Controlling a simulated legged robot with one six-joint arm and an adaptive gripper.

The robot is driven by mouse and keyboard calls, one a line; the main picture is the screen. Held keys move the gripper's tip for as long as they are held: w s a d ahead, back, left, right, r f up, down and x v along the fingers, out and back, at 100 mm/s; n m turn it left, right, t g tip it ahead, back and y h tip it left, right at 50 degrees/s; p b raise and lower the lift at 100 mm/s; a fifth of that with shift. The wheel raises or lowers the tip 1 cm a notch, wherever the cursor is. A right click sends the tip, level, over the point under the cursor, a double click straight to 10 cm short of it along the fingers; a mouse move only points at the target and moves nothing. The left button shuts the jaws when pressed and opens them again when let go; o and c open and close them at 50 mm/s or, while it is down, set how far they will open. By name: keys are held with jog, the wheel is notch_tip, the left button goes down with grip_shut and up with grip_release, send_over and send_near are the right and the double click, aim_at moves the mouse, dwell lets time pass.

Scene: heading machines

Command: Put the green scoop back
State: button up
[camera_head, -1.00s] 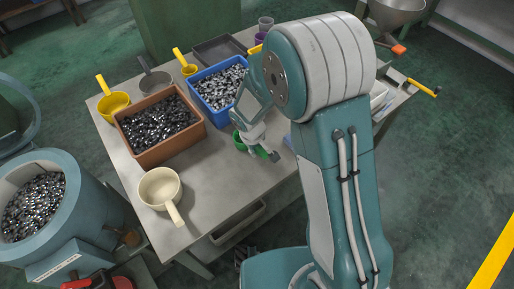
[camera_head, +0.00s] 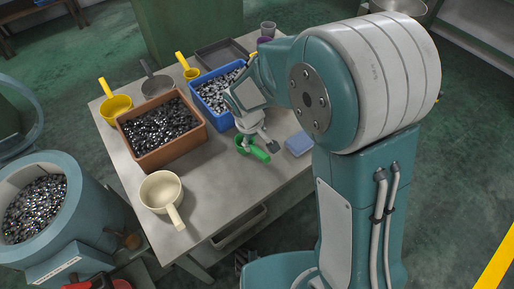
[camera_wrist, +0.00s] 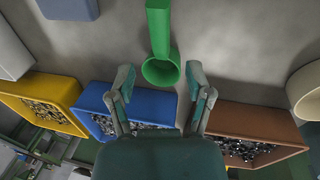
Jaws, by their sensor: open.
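The green scoop (camera_head: 259,154) lies on the table beside the front corner of the blue bin. In the wrist view the green scoop (camera_wrist: 161,70) shows its round cup between and just beyond my fingertips, with its handle pointing to the top of the picture. My gripper (camera_head: 256,139) is over the cup end of the scoop and hides part of it in the head view. In the wrist view my gripper (camera_wrist: 159,80) has its two fingers spread, one on each side of the cup, with nothing held.
The blue bin (camera_head: 212,107) and brown bin (camera_head: 160,157) hold small metal parts. A cream scoop (camera_head: 160,188) lies at the front left, and a blue block (camera_head: 299,144) lies right of the green scoop. Yellow scoops (camera_head: 116,107) and a grey scoop (camera_head: 156,83) stand behind. Bare table (camera_head: 215,180) lies in front.

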jog(key=shift+s+a+r, duration=0.15)
jog(key=shift+r, duration=0.9)
jog(key=shift+s+a+r, duration=0.1)
jog(key=shift+r, duration=0.9)
jog(key=s+d+r+m+t+y, duration=0.1)
jog(key=s+d+r+m+t, duration=0.3)
jog(key=s+d+r, duration=1)
jog(key=s+r+m, duration=0.2)
jog(key=s+m, duration=0.1)
jog(key=shift+s+r+m+y, duration=0.2)
jog(key=shift+s+m+y, duration=0.1)
jog(key=shift+s, duration=0.05)
jog(key=shift+d, duration=0.1)
